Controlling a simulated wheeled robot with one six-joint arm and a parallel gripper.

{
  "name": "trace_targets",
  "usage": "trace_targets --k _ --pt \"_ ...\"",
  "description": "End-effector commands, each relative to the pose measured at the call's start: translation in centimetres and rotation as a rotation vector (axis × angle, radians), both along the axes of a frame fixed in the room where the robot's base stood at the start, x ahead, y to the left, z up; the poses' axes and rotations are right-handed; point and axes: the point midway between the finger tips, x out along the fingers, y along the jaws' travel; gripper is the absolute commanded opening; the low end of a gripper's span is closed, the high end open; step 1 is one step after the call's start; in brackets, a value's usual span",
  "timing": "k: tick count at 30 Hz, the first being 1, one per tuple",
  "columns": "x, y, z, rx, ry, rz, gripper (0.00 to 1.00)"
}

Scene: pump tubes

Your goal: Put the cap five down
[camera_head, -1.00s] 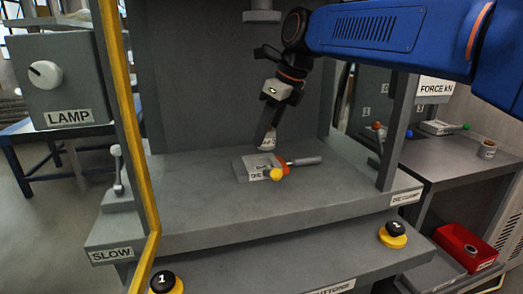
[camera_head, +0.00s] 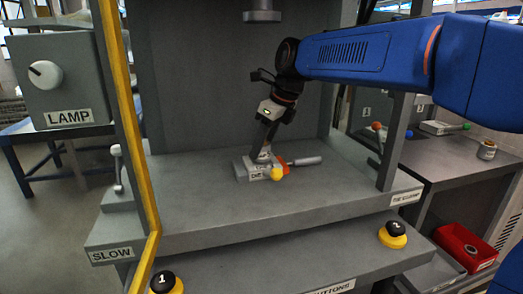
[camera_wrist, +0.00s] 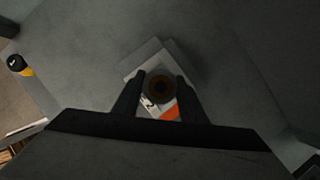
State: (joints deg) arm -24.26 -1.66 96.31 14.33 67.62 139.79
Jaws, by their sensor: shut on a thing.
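My gripper (camera_head: 264,143) is low over a small grey die block (camera_head: 241,171) on the press bed. In the wrist view, my gripper (camera_wrist: 162,82) is shut on a round, dark brown cap (camera_wrist: 160,88) with a darker centre. The block shows as a pale square under the fingers in the wrist view (camera_wrist: 151,57).
A yellow ball (camera_head: 277,174), an orange piece (camera_head: 283,162) and a grey cylinder (camera_head: 307,161) are at the block's right side. Button 1 (camera_head: 165,284) and button 2 (camera_head: 393,235) are in front. The ram (camera_head: 262,14) hangs above. The left bed is clear.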

Motion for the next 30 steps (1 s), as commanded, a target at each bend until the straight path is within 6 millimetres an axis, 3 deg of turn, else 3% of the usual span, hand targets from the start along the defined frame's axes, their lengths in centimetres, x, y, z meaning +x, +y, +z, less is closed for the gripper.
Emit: trace_targets --k 4,29,30 --pt "0.3 0.1 -1.4 0.0 0.0 -0.001 0.04" --pt "0.3 0.1 -3.2 -0.004 0.009 0.0 0.04" --pt "0.3 0.1 -3.2 -0.006 0.01 0.0 0.43"
